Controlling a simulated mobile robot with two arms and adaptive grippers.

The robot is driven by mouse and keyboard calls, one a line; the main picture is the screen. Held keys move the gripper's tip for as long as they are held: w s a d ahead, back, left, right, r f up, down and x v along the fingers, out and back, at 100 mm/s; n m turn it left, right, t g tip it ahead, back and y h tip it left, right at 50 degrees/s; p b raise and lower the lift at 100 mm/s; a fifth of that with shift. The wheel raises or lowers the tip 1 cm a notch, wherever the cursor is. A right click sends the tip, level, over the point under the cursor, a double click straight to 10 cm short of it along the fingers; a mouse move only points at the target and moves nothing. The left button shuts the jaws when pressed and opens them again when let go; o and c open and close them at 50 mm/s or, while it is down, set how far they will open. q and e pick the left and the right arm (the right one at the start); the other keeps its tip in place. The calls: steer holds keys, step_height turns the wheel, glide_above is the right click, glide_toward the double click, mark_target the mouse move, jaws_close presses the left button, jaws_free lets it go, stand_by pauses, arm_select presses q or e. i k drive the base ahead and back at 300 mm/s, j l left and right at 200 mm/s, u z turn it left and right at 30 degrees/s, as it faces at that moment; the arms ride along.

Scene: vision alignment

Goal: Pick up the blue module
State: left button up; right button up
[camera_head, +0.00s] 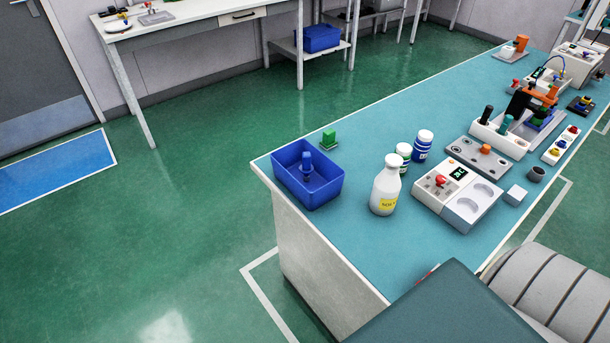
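A small blue piece (306,163) with an upright narrower top stands inside the open blue bin (324,193) at the bench's near left corner. It looks like a blue module, but its base is partly hidden by the bin wall. Another small dark blue part (541,119) sits in the white holder at the right, partly hidden beneath an orange and black piece. I cannot tell for sure which is the module. Neither of my grippers is in view.
The bins and devices stand on a teal bench (330,240). The bench front left is clear.

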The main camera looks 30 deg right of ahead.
mark_target(581, 105)
steer(key=z, duration=2.65)
steer(key=i+l+z, duration=0.3)
steer(key=i+l, duration=0.3)
steer(key=i+l+z, duration=0.35)
steer(key=i+l, duration=0.2)
steer(key=i+u, duration=0.2)
steer(key=i, duration=0.25)
steer(key=i+l+u, duration=0.2)
steer(key=i, duration=0.3)
steer(key=i+u, duration=0.2)
steer(key=i, duration=0.25)
steer(key=i+l+u, duration=0.25)
steer(key=i, duration=0.2)
